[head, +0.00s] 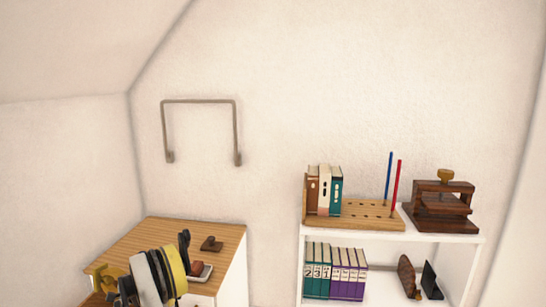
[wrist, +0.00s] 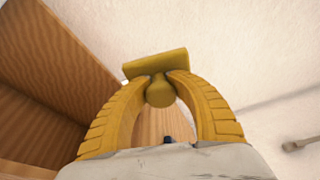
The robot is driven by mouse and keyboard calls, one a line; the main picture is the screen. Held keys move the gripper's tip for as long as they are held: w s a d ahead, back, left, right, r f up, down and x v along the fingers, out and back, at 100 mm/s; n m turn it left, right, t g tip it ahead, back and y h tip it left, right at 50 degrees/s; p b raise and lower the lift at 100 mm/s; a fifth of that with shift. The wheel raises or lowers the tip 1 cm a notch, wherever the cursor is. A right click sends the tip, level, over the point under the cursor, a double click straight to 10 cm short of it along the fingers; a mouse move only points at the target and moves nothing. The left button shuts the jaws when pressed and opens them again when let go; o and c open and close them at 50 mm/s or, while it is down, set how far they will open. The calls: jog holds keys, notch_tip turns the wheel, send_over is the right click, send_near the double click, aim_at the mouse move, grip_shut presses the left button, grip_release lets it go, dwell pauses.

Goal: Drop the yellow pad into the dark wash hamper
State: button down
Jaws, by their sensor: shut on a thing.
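The yellow pad (wrist: 155,64) is a dull yellow block with a rounded knob under it, seen in the wrist view. My gripper (wrist: 160,82) has its two yellow fingers shut on the knob, and the block sticks out past the fingertips. In the head view my gripper (head: 103,279) is at the lower left, in front of the wooden-topped cabinet. The pad is hard to tell from the fingers there. The dark wash hamper is not visible in either view.
A cabinet with a wooden top (head: 165,232) stands at the lower left, with a brown stamp (head: 211,243) and a pale flat object (head: 203,274) on it. A white shelf (head: 390,236) holds books, a pegboard and a wooden press. A metal wall bar (head: 200,101) hangs above.

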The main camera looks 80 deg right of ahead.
jog(key=shift+f, duration=0.65)
jog(key=c, duration=1.1)
grip_release()
jog(key=shift+s, duration=0.1)
jog(key=v, duration=1.2)
jog(key=shift+r, duration=0.1)
